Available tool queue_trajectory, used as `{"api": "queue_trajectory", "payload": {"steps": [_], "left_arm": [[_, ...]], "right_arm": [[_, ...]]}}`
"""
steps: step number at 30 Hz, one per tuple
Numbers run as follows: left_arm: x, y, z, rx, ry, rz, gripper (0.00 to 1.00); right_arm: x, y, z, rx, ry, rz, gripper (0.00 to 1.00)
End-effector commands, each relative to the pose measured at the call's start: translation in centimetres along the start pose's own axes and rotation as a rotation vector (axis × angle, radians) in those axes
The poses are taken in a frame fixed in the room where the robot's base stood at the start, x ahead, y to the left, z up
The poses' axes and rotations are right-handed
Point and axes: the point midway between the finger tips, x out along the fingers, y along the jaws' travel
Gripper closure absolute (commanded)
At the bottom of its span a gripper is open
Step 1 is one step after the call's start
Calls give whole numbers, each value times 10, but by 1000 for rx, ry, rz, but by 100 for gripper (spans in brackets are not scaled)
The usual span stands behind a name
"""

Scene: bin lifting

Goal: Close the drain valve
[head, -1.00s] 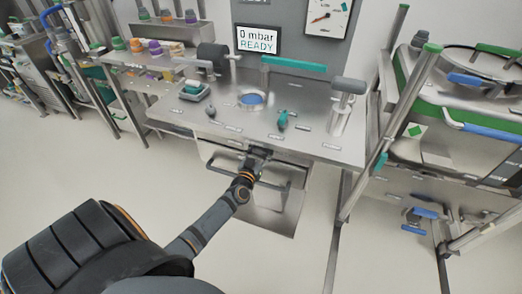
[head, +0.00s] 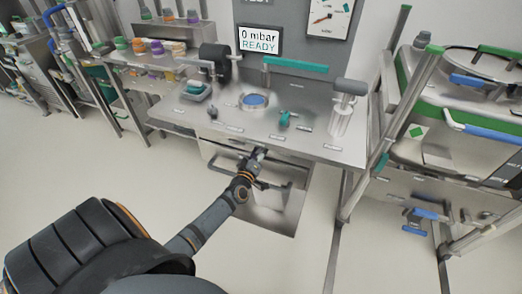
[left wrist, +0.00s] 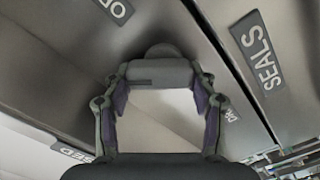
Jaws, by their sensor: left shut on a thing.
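My left gripper (head: 259,153) is at the front edge of the steel bench, just below its top. The fingers and arm hide most of the handle in the head view. My right gripper is not in view.
The bench top (head: 225,122) carries a teal lever (head: 285,118), a dark knob (head: 212,112) and a round blue port (head: 255,100). A loop rail (head: 283,186) runs below the bench front. A screen (head: 259,40) reads 0 mbar READY. A wheeled steel frame stands right.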

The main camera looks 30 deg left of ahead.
Motion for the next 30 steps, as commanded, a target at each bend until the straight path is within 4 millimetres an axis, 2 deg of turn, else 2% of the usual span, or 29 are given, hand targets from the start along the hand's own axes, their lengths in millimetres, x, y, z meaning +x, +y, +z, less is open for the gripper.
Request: {"api": "queue_trajectory", "payload": {"steps": [18, 30], "left_arm": [[-1, -7, 1, -539, -2, -2, 74], [-1, -9, 1, -716, -2, -3, 74]], "right_arm": [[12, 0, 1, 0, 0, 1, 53], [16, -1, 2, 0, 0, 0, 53]]}}
